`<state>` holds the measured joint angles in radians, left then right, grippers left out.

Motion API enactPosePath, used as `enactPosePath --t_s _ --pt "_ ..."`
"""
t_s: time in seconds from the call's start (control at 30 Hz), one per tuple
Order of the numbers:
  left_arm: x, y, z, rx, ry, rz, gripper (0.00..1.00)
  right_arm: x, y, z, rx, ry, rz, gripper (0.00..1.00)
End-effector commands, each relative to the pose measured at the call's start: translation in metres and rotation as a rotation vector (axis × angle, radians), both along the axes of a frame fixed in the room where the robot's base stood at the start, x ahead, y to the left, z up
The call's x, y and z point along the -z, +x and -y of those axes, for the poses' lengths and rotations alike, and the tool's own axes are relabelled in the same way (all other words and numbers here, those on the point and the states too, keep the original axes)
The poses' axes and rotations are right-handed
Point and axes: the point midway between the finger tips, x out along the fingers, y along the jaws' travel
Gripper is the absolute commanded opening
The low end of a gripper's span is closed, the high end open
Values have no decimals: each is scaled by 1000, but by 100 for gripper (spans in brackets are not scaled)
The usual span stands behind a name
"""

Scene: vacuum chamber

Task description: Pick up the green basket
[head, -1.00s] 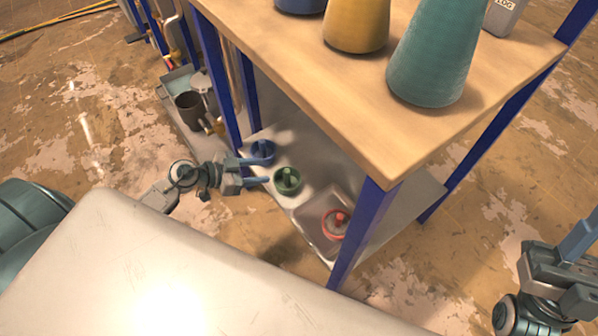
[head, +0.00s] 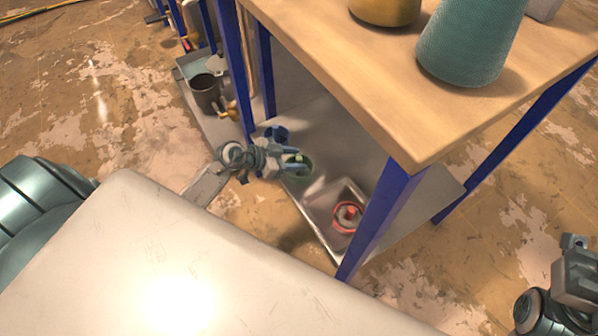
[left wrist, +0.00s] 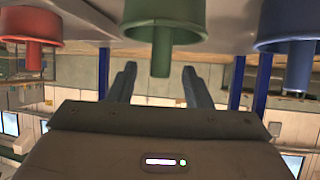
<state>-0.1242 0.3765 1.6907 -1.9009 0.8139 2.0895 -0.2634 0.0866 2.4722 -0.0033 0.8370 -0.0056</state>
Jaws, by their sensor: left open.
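The green basket (head: 303,174) stands on the low metal shelf, partly hidden by my left gripper in the head view. In the left wrist view the picture is upside down, and the green basket (left wrist: 165,14) is at top centre with its upright handle pointing down. My left gripper (head: 302,160) is open, its fingers reaching over the basket. In the wrist view the handle's end appears between the spread fingertips (left wrist: 158,72); whether they touch it I cannot tell. Part of my right arm shows at the lower right edge; its jaws are not clear.
A blue basket (head: 278,132) stands behind the green one, and a red basket (head: 347,217) sits in a tray nearer the front. Blue posts (head: 378,220) and the wooden tabletop (head: 340,75) above bound the shelf. A dark mug (head: 205,92) stands further left.

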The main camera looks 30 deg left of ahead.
Motion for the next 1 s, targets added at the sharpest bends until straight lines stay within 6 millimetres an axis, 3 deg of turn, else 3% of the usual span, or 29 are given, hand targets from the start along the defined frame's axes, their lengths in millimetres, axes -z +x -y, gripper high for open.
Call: enactPosePath --t_s 0.27,0.5,0.83,1.0 --pt "1 2 2 0 1 0 45 -1 -1 0 0 4 4 36" --pt "1 2 2 0 1 0 0 0 -1 0 0 5 3 36" --pt "-2 2 2 0 1 1 0 -2 0 0 0 5 2 36" --pt "-27 2 2 1 2 2 0 -15 1 0 1 2 -2 36"
